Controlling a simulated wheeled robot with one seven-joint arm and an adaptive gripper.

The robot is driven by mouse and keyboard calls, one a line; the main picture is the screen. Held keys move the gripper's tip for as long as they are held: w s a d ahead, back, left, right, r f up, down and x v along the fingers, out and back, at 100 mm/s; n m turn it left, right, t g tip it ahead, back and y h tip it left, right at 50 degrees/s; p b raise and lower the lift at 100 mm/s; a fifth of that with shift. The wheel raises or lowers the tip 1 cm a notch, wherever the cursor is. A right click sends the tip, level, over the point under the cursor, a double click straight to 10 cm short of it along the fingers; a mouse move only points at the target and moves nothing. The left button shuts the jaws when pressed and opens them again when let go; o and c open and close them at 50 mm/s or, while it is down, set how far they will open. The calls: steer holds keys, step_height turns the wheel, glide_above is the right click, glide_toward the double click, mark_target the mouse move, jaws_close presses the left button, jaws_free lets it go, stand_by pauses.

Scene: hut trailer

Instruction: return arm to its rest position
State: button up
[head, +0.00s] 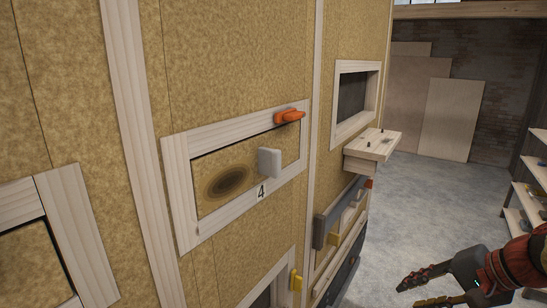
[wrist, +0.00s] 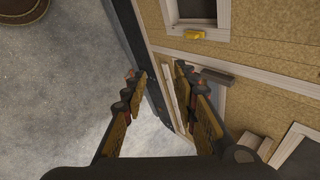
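My gripper (head: 412,292) is at the lower right of the head view, to the right of the wooden wall and apart from it, with bare floor behind it. In the wrist view my gripper (wrist: 157,78) has its two fingers spread apart with nothing between them. Past the fingertips, the wrist view shows floor on the left and the wall's framed openings on the right. The rest of my arm runs out of the head view at the right edge.
The wall has a panel numbered 4 (head: 228,180) with a grey knob (head: 269,161) and an orange latch (head: 289,116). A wooden ledge (head: 372,146) juts out from the wall. Shelves (head: 521,205) stand at the right. The grey floor (head: 425,190) between them is clear.

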steer(key=s+a+f+n+h+b, duration=0.1)
steer(key=s+a+f+n+b, duration=0.2)
steer(key=f+b, duration=0.4)
steer(key=s+a+f+n+h+b, duration=0.2)
steer(key=s+f+b, duration=0.4)
steer(key=f, duration=0.7)
steer(key=s+a+f+n+h+b, duration=0.1)
steer(key=s+a+f+n+b, duration=0.4)
steer(key=f+b, duration=0.3)
step_height(320, 180, down, 2)
steer(key=shift+s+a+h, duration=0.25)
steer(key=shift+a+h, duration=0.15)
steer(key=shift+a, duration=0.4)
